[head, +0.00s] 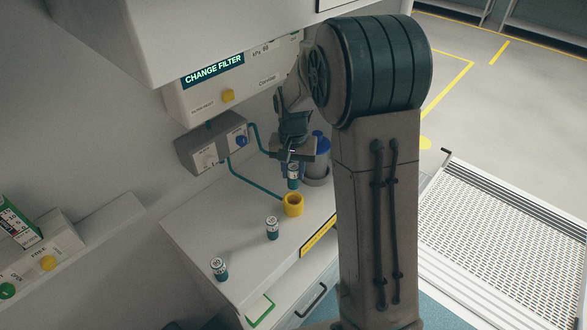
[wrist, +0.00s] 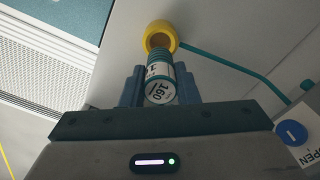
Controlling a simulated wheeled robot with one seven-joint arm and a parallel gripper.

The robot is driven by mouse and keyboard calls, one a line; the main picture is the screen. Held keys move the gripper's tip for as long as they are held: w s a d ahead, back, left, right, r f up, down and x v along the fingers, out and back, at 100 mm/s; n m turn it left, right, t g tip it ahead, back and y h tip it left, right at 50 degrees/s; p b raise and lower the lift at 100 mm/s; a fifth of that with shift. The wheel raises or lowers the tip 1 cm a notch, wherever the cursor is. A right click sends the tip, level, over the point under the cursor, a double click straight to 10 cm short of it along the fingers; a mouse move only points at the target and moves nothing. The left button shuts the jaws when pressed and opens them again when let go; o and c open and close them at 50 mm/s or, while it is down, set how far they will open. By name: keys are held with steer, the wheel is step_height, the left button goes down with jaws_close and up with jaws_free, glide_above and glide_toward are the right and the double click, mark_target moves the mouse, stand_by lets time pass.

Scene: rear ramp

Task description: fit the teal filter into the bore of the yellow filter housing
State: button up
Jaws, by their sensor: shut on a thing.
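My gripper (head: 293,164) is shut on the teal filter (head: 293,179), which has a white label and hangs upright above the counter. In the wrist view the filter (wrist: 160,82) sits between the two blue fingers of my gripper (wrist: 160,88), and its white end reads 160. The yellow filter housing (head: 293,209) stands on the counter just below the filter, with its bore facing up. In the wrist view the housing (wrist: 159,29) lies just beyond the filter's far end, and part of its bore shows. The filter appears apart from the housing; the exact gap is hard to tell.
Two more labelled filters stand on the white counter (head: 200,232), one nearer (head: 220,269) and one in the middle (head: 272,228). A teal hose (head: 250,183) runs to the housing. A grey container with a blue top (head: 320,160) stands behind. A panel reads CHANGE FILTER (head: 213,70).

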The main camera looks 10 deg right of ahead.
mark_target(293, 182)
steer(key=shift+f+b, duration=1.6)
steer(key=shift+f, duration=0.8)
steer(key=shift+f+b, duration=1.85)
steer(key=shift+f, duration=0.45)
steer(key=o, duration=1)
step_height(293, 182, up, 14)
steer(key=shift+f+b, duration=0.1)
steer(key=shift+b, duration=0.25)
